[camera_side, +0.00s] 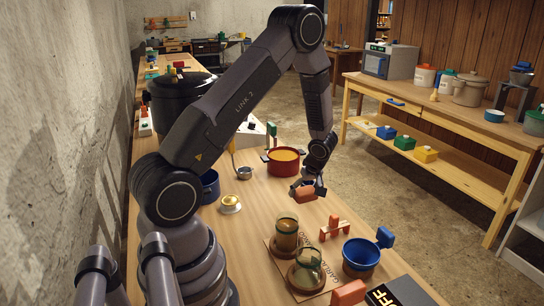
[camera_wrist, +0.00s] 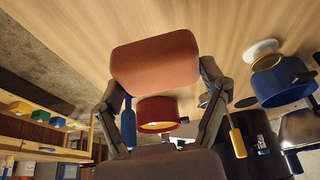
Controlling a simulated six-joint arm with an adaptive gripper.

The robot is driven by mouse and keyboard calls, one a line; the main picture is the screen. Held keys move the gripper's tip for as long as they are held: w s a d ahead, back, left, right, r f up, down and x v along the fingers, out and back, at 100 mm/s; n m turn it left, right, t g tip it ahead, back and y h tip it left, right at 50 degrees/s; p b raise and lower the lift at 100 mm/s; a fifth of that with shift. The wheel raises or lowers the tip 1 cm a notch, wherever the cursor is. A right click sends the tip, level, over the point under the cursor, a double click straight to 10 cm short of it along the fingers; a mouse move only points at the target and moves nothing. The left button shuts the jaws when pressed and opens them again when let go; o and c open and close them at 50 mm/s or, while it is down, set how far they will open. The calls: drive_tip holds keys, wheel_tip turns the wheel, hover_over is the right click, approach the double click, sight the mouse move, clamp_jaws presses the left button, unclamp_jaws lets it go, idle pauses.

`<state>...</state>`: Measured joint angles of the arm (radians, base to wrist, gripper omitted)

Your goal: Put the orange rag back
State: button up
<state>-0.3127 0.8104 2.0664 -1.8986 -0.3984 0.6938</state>
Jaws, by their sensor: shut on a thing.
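The orange rag (camera_side: 305,194) looks like a rounded orange block. It is held in my gripper (camera_side: 308,187) above the wooden bench, to the right of and nearer than the red pot. In the wrist view the rag (camera_wrist: 155,62) fills the space between the two fingers of my gripper (camera_wrist: 160,72). The fingers are closed on its left and right sides. The side view does not clearly show whether the rag's underside is clear of the bench.
A red pot (camera_side: 283,168) with orange contents stands behind the rag. Jars (camera_side: 287,235) on a wooden board (camera_side: 280,252), an orange rack (camera_side: 335,228) and a blue pot (camera_side: 360,258) stand nearer. Another orange block (camera_side: 348,292) lies at the front. Bare bench lies left of the rag.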

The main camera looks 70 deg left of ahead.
hover_over(310, 212)
drive_tip(key=d, duration=0.1)
drive_tip(key=f, duration=0.5)
drive_tip(key=shift+s+d+f, duration=0.15)
drive_tip(key=shift+d+f, duration=0.05)
drive_tip(key=shift+f, duration=0.15)
drive_tip(key=shift+w+a+f, duration=0.1)
drive_tip(key=shift+w+f, duration=0.1)
drive_tip(key=shift+f, duration=1.6)
drive_tip(key=shift+f, duration=0.15)
drive_tip(key=o, duration=1.1)
